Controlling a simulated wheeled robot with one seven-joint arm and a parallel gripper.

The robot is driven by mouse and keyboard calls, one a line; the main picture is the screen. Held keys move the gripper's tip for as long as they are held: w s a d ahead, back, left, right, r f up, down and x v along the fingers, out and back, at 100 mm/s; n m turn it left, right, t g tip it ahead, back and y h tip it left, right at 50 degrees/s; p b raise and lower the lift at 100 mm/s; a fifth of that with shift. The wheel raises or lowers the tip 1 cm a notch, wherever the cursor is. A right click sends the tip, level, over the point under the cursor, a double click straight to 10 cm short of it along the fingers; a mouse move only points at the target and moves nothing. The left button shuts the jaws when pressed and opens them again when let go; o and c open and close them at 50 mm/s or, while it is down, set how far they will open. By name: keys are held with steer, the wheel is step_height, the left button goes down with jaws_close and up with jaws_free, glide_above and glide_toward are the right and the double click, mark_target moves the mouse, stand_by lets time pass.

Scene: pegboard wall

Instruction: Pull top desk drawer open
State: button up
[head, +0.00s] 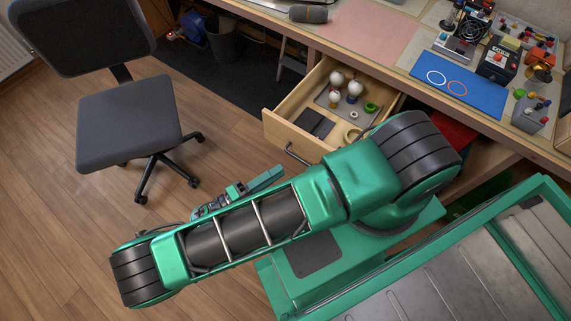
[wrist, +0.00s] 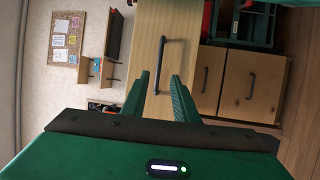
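The top desk drawer (head: 285,132) is pulled partly out of the wooden desk in the head view, with its inside visible. Its dark bar handle (head: 297,155) is on the front panel. In the wrist view the pale wooden drawer front (wrist: 178,20) faces me, with the handle (wrist: 162,62) near the middle. My gripper (wrist: 159,76) is open and empty, its two green fingers on either side of the handle's line in that view. In the head view a green finger of my gripper (head: 268,178) is a little in front of the handle, apparently apart from it. My arm hides part of the desk.
The drawer holds bulbs, a green ring (head: 370,107) and a dark flat box (head: 314,123). A blue mat (head: 459,86) and gadgets lie on the desktop. A grey office chair (head: 128,125) stands to the left. The wooden floor between chair and drawer is clear.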

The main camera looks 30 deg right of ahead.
steer(key=shift+s+a+f, duration=0.1)
steer(key=shift+a+f, duration=0.05)
steer(key=shift+a, duration=0.75)
steer(key=shift+s+a+f, duration=0.1)
steer(key=shift+a+f, duration=0.05)
steer(key=shift+a, duration=0.7)
